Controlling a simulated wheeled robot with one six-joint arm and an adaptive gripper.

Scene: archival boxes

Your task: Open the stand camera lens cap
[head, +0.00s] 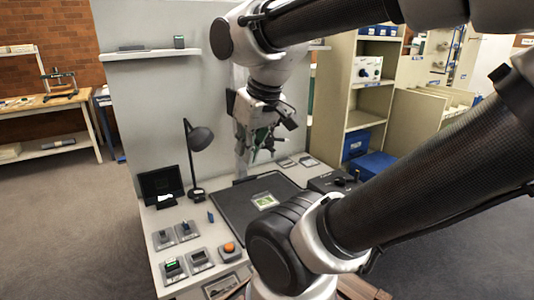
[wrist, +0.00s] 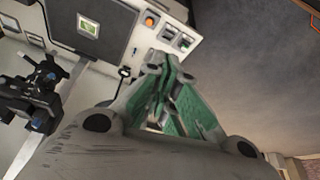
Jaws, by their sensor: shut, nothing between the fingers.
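In the head view my gripper (head: 262,152) hangs above the back of the desk, near the post.
A black mat (head: 232,212) with a small green picture (head: 264,201) lies on the desk. A desk lamp (head: 199,137), a small monitor (head: 160,186), switch panels and an orange button (head: 229,248) stand at the left. Shelves (head: 372,100) and blue boxes (head: 375,166) stand at the right.

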